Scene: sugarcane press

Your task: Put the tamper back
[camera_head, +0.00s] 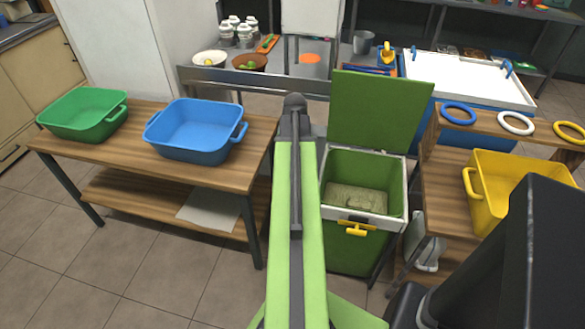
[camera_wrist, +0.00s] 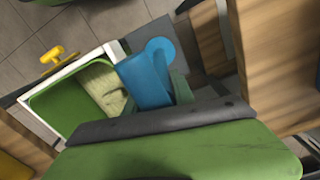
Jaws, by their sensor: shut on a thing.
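In the wrist view, my gripper (camera_wrist: 178,88) is shut on a blue piece with a rounded end, which I take to be the tamper (camera_wrist: 147,78). The part of it between the jaws is partly hidden. The blue piece is seen beside and partly over the rim of the open green box (camera_wrist: 68,100); I cannot tell its height above it. The same box (camera_head: 345,252) stands in the middle of the head view, its green lid (camera_head: 380,108) raised and pale fibrous matter (camera_head: 356,198) inside. My gripper and the tamper are hidden behind my arm in the head view.
A wooden table at left (camera_head: 190,172) holds a green tub (camera_head: 84,114) and a blue tub (camera_head: 195,130). At right, a wooden stand (camera_head: 445,180) bears a yellow tub (camera_head: 512,185) and three rings, blue, white and yellow. A metal counter lies behind. Floor at lower left is clear.

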